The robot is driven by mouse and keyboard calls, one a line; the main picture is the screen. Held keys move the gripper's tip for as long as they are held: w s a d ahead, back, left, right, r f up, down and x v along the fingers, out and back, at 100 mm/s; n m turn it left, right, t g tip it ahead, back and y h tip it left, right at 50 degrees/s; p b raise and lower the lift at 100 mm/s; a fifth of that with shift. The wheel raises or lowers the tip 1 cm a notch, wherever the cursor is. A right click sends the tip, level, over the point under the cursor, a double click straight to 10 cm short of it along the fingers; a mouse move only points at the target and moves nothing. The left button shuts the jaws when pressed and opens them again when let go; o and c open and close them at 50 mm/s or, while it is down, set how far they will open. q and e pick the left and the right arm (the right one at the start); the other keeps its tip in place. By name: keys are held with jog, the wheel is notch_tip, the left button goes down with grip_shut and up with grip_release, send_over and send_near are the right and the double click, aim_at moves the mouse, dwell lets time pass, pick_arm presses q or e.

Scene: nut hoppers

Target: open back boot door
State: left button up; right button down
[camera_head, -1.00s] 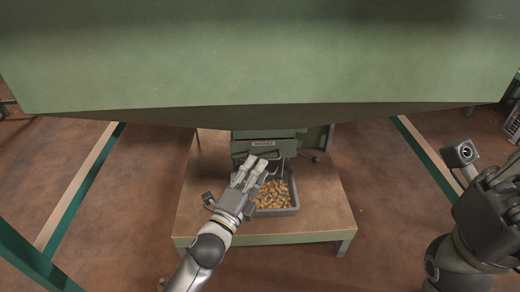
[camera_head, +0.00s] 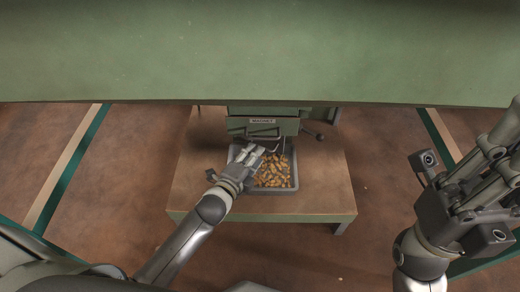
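The lower part of a green hopper shows in the head view, with a green door-like front (camera_head: 240,124) that carries a small label (camera_head: 262,121) and a metal handle (camera_head: 264,134). I cannot tell whether this is the back boot door. My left gripper (camera_head: 250,155) is just below this front, over the left part of the tray. Its fingers point toward the handle, and I see no clear grip on it; their opening is too small to judge. My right gripper (camera_head: 500,175) is at the right edge, far from the hopper, and partly cut off by the frame.
A grey tray (camera_head: 290,187) of nuts stands on a low brown platform (camera_head: 325,185) under the hopper. The large green hopper body (camera_head: 260,60) overhangs above. The floor on both sides is clear, with green and tan lines.

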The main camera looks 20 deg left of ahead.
pick_arm(q)
jog(key=shift+b+x, duration=0.85)
jog(key=shift+x, duration=1.75)
jog(key=shift+c, duration=0.3)
grip_shut()
